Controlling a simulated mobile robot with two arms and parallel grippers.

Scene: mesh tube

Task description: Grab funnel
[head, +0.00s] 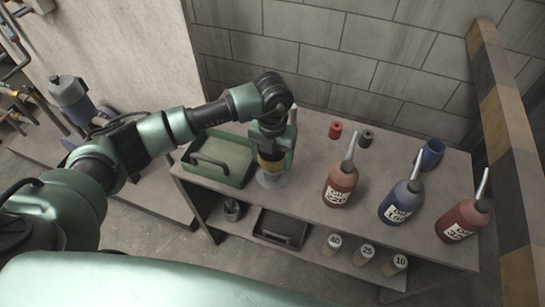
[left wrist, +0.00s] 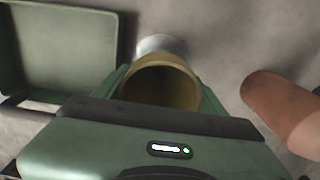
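A yellow, open-topped round piece, which I take to be the funnel (head: 268,164), is at the left part of the table top, right of the green tray. It also shows in the left wrist view (left wrist: 160,85), with a dark hollow inside. A pale grey round piece (head: 272,180) shows just under or beyond it; I cannot tell if it is part of the funnel. My left gripper (head: 270,158) points down with its green fingers on both sides of the yellow piece. They look close against it, but grip contact is unclear. My right gripper is out of view.
A green tray (head: 246,177) lies left of the gripper. Brown (head: 340,184), blue (head: 400,202) and red (head: 463,220) bottles with spouts stand to the right. A blue cup (head: 432,154) and small red (head: 335,130) and dark (head: 366,138) pieces are behind. Numbered containers (head: 364,255) are below.

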